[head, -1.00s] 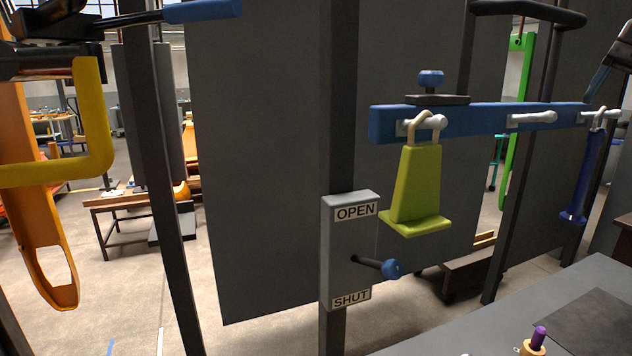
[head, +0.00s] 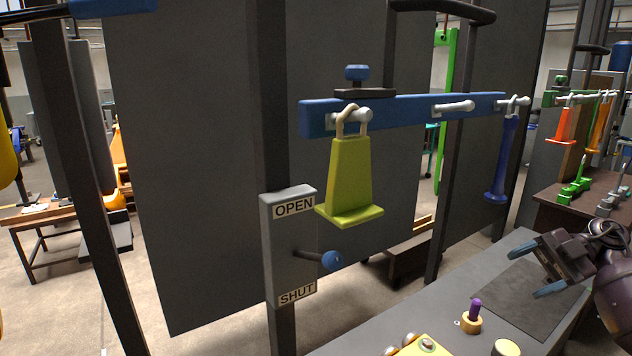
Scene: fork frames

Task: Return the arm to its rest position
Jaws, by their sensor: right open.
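My right gripper (head: 533,270) is at the lower right of the head view, at the end of my dark right arm (head: 612,285). Its two blue-tipped fingers point left and are spread apart with nothing between them. It shows over the dark mat (head: 530,303) on the grey bench; I cannot tell its height above the mat. My left gripper and left arm do not show.
A yellow-green tag (head: 350,178) and a blue tool (head: 502,165) hang from the blue rail (head: 405,111). A grey OPEN/SHUT box (head: 278,250) with a blue-knobbed lever (head: 331,260) is on the post. A purple-topped peg (head: 474,310) stands on the bench.

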